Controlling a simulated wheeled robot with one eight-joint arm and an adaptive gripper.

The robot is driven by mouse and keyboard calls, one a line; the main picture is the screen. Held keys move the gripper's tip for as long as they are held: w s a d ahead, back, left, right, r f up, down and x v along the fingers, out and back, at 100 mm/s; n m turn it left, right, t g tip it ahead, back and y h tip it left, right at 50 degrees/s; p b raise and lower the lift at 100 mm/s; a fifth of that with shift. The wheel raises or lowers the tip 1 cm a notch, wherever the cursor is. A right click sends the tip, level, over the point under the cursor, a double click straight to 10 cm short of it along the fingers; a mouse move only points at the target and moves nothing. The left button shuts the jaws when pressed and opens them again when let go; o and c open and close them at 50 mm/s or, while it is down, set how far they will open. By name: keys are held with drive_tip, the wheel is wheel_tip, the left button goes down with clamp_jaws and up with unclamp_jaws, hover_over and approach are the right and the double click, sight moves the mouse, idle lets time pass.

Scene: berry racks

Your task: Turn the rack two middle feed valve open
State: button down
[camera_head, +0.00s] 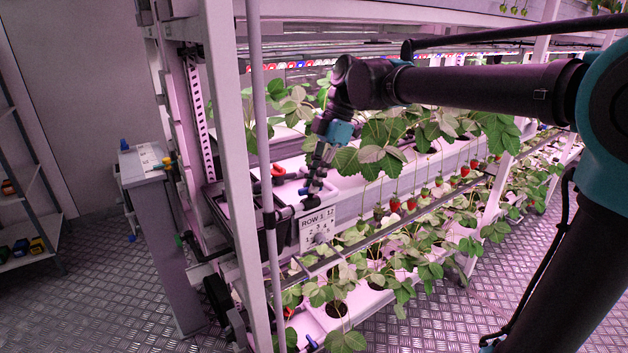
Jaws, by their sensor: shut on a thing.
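My gripper (311,190) reaches down at the near end of the rack's middle trough (345,190). It is shut on the middle feed valve, whose small blue handle (303,191) shows beside the fingertips. The fingers hide most of the valve, so its handle angle is hard to tell.
A white upright post (228,170) and a thin pole (262,150) stand in front. Strawberry plants (375,150) crowd the right side. A lower blue handle (312,342) shows below.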

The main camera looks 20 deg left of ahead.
idle(0.3)
drive_tip(key=c, duration=1.6)
unclamp_jaws()
drive_tip(key=shift+o, duration=0.2)
drive_tip(key=v, duration=1.2)
